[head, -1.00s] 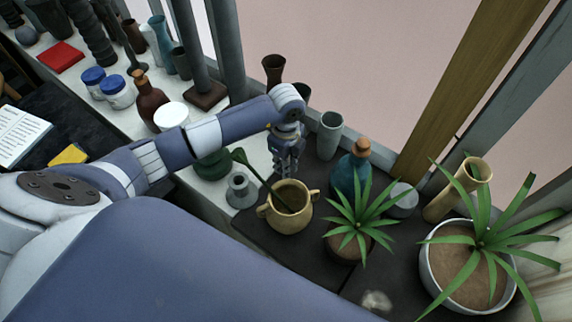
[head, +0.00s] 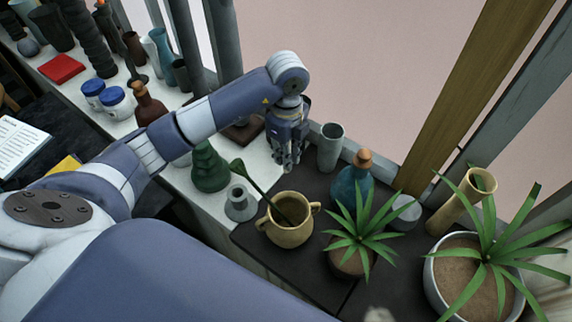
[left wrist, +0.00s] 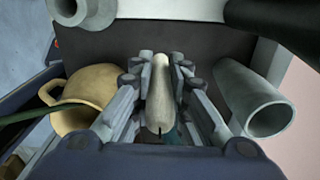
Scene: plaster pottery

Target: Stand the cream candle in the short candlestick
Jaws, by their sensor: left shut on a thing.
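My left gripper (head: 287,158) is shut on the cream candle (left wrist: 160,95), which lies between its fingers in the left wrist view, its wick end towards the camera. In the head view the candle cannot be made out. The short candlestick (head: 240,204) appears to be the grey piece with a wide foot and an open top, upright near the shelf's front edge, left of the gripper. It also shows at the top left of the left wrist view (left wrist: 84,12). The candle is apart from it.
A two-handled tan pot (head: 290,222) with a green-handled tool in it stands beside the candlestick. A green ribbed object (head: 209,166) is behind it. A grey cup (head: 329,147), a blue bottle (head: 352,182) and a potted plant (head: 352,257) stand to the right.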

